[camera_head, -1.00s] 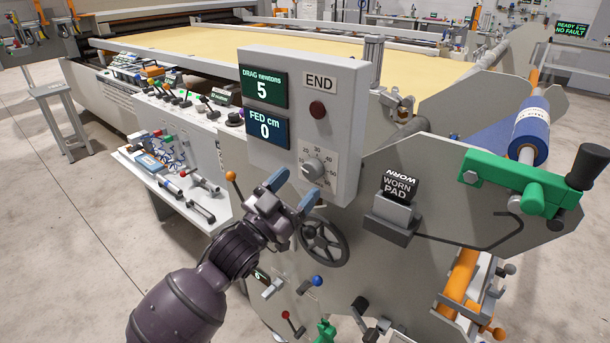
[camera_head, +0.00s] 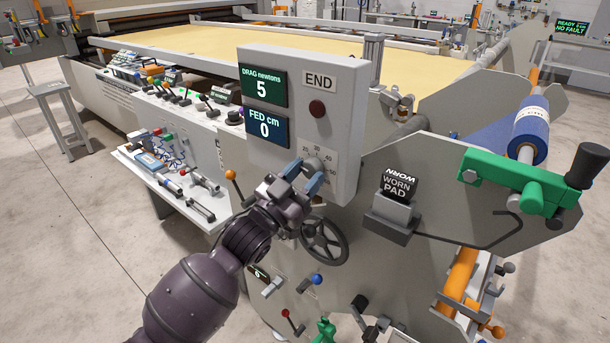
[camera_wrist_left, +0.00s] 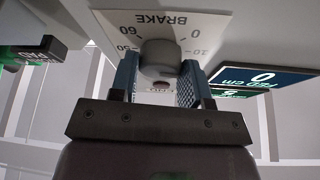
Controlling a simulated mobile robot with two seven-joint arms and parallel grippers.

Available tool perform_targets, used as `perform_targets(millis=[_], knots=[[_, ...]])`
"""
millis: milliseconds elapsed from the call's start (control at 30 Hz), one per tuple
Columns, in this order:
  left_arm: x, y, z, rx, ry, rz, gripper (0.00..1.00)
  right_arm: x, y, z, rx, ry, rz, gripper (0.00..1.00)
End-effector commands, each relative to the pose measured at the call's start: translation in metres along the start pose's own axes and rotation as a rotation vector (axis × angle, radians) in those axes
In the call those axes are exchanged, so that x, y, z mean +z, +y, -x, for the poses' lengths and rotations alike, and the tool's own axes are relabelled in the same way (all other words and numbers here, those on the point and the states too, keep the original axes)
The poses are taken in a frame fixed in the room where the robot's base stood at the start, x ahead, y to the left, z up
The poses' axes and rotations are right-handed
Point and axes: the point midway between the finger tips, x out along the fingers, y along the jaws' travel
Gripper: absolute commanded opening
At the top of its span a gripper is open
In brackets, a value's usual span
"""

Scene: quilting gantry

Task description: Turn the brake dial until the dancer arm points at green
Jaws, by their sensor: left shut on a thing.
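The brake dial (camera_head: 314,165) is a grey knob on the lower front of the grey control box, with a number scale around it. In the left wrist view the knob (camera_wrist_left: 160,56) sits under the upside-down word BRAKE. My left gripper (camera_head: 304,176) has its blue fingers on either side of the knob and is shut on it. The fingers hide part of the dial and scale in the head view. The box's screens read DRAG 5 newtons (camera_head: 264,87) and FED 0 cm (camera_head: 267,128). I cannot tell which part is the dancer arm. My right gripper is out of view.
A black handwheel (camera_head: 324,241) is just below my gripper. The WORN PAD block (camera_head: 397,190) and a green lever piece (camera_head: 515,182) are to the right. A side shelf (camera_head: 165,185) with tools stands left. Small levers lie below.

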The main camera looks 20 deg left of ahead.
Motion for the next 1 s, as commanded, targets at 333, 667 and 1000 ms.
perform_targets(millis=[333,667,1000], knots=[[-0.002,-0.001,-0.001,0.035,0.001,-0.081,0.19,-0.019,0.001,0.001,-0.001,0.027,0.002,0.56],[-0.004,-0.003,-0.001,0.125,0.002,-0.301,0.19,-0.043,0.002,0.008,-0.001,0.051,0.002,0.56],[-0.003,-0.004,-0.001,0.204,0.002,-0.492,0.19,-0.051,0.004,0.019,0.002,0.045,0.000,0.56]])
